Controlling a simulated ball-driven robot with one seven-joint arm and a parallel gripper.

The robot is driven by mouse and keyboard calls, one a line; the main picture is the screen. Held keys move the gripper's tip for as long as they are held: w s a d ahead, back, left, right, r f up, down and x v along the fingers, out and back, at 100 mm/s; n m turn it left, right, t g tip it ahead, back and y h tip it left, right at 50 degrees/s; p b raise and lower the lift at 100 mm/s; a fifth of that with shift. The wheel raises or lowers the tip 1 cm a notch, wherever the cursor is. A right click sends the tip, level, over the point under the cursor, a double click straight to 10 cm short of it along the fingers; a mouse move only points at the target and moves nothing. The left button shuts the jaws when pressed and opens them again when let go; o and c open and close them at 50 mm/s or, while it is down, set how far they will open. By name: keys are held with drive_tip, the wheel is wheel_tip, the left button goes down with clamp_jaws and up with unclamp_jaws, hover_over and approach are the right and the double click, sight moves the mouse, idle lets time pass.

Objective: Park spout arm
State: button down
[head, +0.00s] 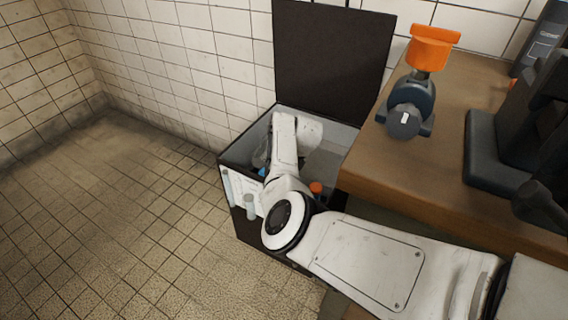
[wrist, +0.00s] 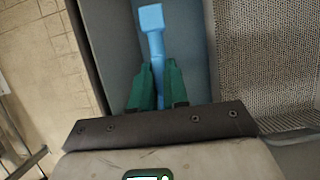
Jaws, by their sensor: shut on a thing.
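A light blue bar with a square end (wrist: 151,17) shows in the wrist view; I take it for the spout arm, but cannot be sure. My gripper (wrist: 158,72) has its green fingers shut on its narrow shaft, and the square end points away from me. The piece is over or inside a grey-walled space; I cannot tell whether it touches anything. In the head view my arm reaches down into an open dark box (head: 239,150), and a small patch of blue (head: 262,172) shows beside the arm. My fingers are hidden there.
The box's dark lid (head: 333,50) stands open. A wooden bench (head: 440,165) is to its right, bearing a blue-grey fitting with an orange top (head: 431,50) and dark equipment (head: 500,135). An orange-topped item (head: 316,188) is near my arm. Tiled floor (head: 110,220) at left is clear.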

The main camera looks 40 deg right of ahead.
drive_tip(key=shift+s+a+f, duration=0.25)
drive_tip(key=shift+a+f, duration=0.05)
drive_tip(key=c, duration=1.1)
unclamp_jaws()
drive_tip(key=shift+w, duration=0.1)
drive_tip(key=shift+d+r+p, duration=0.1)
drive_tip(key=shift+r+p, duration=0.2)
drive_tip(key=shift+r, duration=0.05)
drive_tip(key=p+v, duration=0.4)
drive_tip(key=v, duration=0.6)
drive_tip(key=shift+r, duration=0.15)
